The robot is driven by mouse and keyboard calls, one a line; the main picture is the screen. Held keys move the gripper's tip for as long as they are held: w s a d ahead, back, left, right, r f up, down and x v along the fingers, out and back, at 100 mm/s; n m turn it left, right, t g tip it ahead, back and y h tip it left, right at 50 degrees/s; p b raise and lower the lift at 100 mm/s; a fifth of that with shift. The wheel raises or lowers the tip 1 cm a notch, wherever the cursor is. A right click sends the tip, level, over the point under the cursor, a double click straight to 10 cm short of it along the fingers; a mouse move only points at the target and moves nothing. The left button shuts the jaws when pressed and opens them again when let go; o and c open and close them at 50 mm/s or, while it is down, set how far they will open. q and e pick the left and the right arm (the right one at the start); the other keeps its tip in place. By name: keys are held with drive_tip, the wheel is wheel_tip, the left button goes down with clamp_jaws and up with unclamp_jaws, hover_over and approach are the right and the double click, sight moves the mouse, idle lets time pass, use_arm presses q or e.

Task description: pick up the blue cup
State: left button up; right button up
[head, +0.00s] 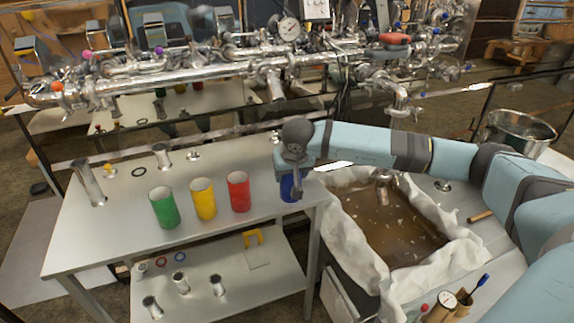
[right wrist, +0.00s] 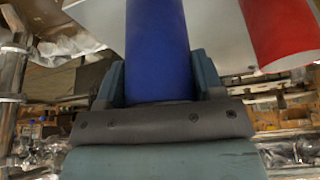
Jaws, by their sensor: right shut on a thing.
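The blue cup (head: 290,188) stands at the right end of the white table, beneath my right gripper (head: 291,174), which hides much of it. In the right wrist view the blue cup (right wrist: 158,50) fills the space between the two fingers of my right gripper (right wrist: 160,82), and they are shut on it. I cannot tell whether the cup still touches the table. My left gripper is not in view.
Red (head: 238,191), yellow (head: 203,199) and green (head: 164,207) cups stand in a row left of the blue cup. A cloth-lined basin of brown liquid (head: 400,225) is to the right. Metal pipework (head: 180,75) runs behind. The table's front left (head: 90,240) is clear.

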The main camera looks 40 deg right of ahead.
drive_tip(key=s+a, duration=0.2)
drive_tip(key=s, duration=0.5)
drive_tip(key=shift+s+a+b, duration=0.15)
drive_tip(key=shift+a+b, duration=0.15)
drive_tip(key=shift+a, duration=0.05)
